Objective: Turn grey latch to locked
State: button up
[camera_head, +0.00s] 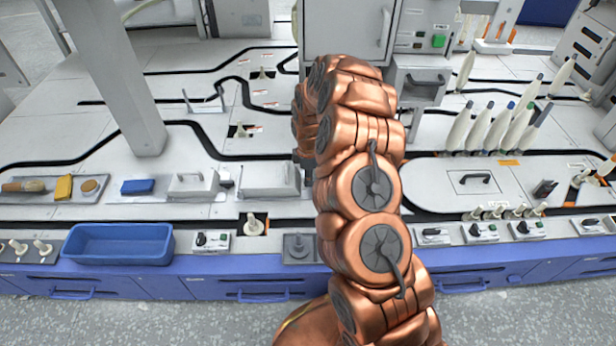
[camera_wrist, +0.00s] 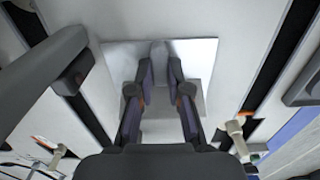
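In the wrist view a grey rounded upright piece, which looks like the grey latch (camera_wrist: 159,52), stands at a pale metal plate (camera_wrist: 202,52). My gripper (camera_wrist: 160,68) is over this plate. Its two dark fingers are apart, with the tips on either side of the grey piece and a gap between them. I cannot tell whether either tip touches it. No locked or unlocked mark is readable. In the head view my copper arm hides the latch and most of my gripper.
Dark handles stand close at the left (camera_wrist: 70,75) and right (camera_wrist: 302,85) of the wrist view. In the head view a blue bin (camera_head: 118,243), a grey square fixture (camera_head: 298,248) and switch boxes (camera_head: 211,241) line the front edge. Pale bobbins (camera_head: 490,128) stand at right.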

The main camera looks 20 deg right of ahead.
jog(key=o, duration=0.5)
jog(key=shift+c, duration=0.2)
notch_tip(320, 180, up, 12)
dwell(0.4)
dwell(0.4)
jog(key=s+a+r+m+p, duration=0.1)
jog(key=s+a+r+p, duration=0.3)
jog(key=r, duration=0.6)
jog(key=s+a+r+m+p, duration=0.2)
jog(key=s+r+p, duration=0.3)
jog(key=r+p, duration=0.3)
jog(key=s+a+r+m+p, duration=0.1)
jog(key=s+a+r+p, duration=0.35)
jog(key=r, duration=0.65)
jog(key=s+a+r+m+g+p, duration=0.1)
jog(key=s+r+m+p, duration=0.8)
jog(key=s+r+p, duration=1.1)
jog(key=s+r, duration=0.4)
jog(key=s, duration=0.4)
jog(key=shift+a+r+g, duration=0.15)
jog(key=shift+r+g, duration=0.1)
jog(key=shift+g, duration=0.15)
